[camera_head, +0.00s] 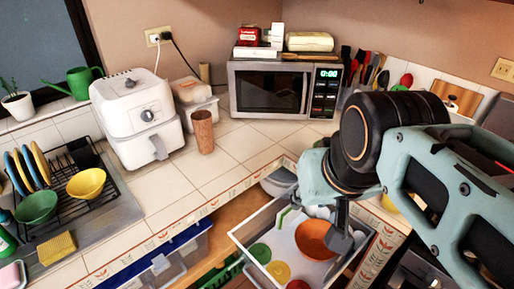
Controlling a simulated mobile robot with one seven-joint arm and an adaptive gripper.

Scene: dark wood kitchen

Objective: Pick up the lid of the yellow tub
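An open white drawer (242,236) below the counter holds several round items. Among them are a flat yellow disc (278,271), which looks like a lid, a green disc (260,253) and an orange bowl (313,236). I cannot tell for sure which disc belongs to the yellow tub. A bit of something yellow (389,204) shows behind my arm at the right; most of it is hidden. My gripper (341,243) points down over the right part of the drawer, beside the orange bowl and right of the yellow disc. Its finger opening cannot be made out.
A white air fryer (137,110), a brown cup (202,132) and a microwave (270,90) stand on the tiled counter. A dish rack (70,208) with a green bowl (37,206) and a yellow bowl (87,184) is at left. Drawer walls surround the discs.

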